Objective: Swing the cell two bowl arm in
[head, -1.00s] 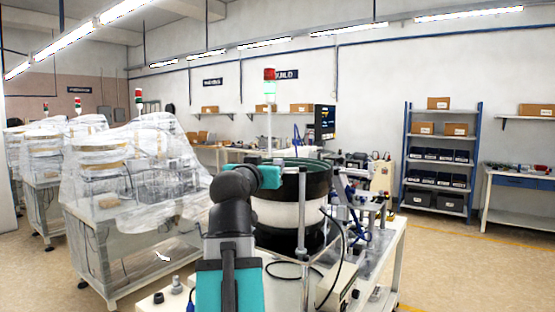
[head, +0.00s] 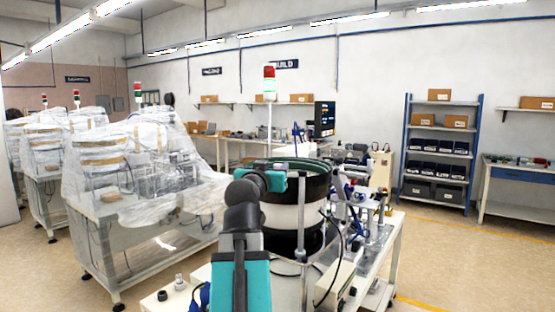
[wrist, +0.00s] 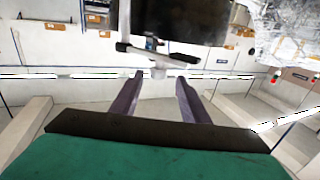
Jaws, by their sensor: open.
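A bowl feeder (head: 283,217) with black and white bands and a green inner rim stands on a white cell bench. In the head view my arm covers its left side, and my gripper is hidden. In the wrist view, which looks upside down, my gripper (wrist: 160,78) is open with nothing between its two fingers. Just beyond the fingertips is a pale bar with a dark end (wrist: 138,49) and a short pale post. It may be the bowl arm; I cannot tell whether it is swung in or out. A large dark body (wrist: 185,18) lies behind it, probably the bowl.
A stack light (head: 270,85) rises behind the bowl. Fixtures and blue tubing (head: 348,195) crowd the bench right of it. Plastic-wrapped machines (head: 140,185) stand to the left. A blue shelf rack (head: 407,150) is at the back right. Open floor lies at the right.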

